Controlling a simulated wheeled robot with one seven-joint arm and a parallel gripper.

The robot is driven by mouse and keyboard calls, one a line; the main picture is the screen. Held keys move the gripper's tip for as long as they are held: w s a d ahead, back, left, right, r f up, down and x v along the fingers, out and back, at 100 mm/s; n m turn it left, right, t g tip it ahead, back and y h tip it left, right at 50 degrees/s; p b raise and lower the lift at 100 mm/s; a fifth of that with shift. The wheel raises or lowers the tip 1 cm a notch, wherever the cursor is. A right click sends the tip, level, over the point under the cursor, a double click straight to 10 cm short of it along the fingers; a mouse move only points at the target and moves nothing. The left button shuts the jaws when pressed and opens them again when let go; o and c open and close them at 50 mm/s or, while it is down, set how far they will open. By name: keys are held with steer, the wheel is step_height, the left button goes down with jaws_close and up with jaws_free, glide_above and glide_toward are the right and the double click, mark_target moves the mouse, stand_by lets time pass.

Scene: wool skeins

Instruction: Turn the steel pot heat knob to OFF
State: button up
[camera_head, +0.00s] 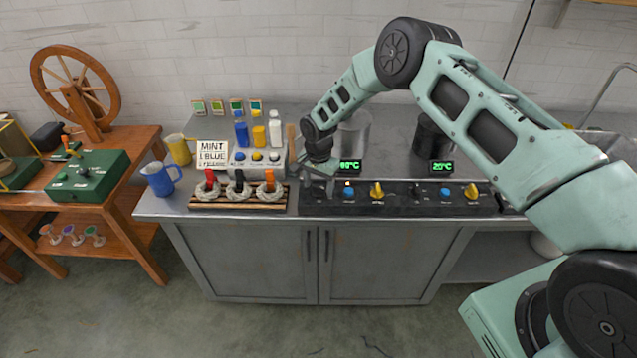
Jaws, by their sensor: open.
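The steel pot (355,135) stands at the back of the counter, partly hidden behind my arm. In front of it a dark control panel (395,205) carries a green display (349,166), a blue knob (349,194) and a yellow knob (377,191). The small lettering by the knobs is unreadable, so I cannot tell the heat knob or its setting. My gripper (318,186) is open and points down over the panel's left end, left of the blue knob. It hides that end, and I cannot tell whether it touches anything there.
A dark pot (430,138) has its own display (442,167), blue knob (446,194) and yellow knob (471,192). Left of my gripper are a wooden rack (237,202) with skeins, a sign (212,155) and bottles (275,128). A blue jug (160,178) stands at the counter's left edge.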

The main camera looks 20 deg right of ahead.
steer(key=c, duration=1)
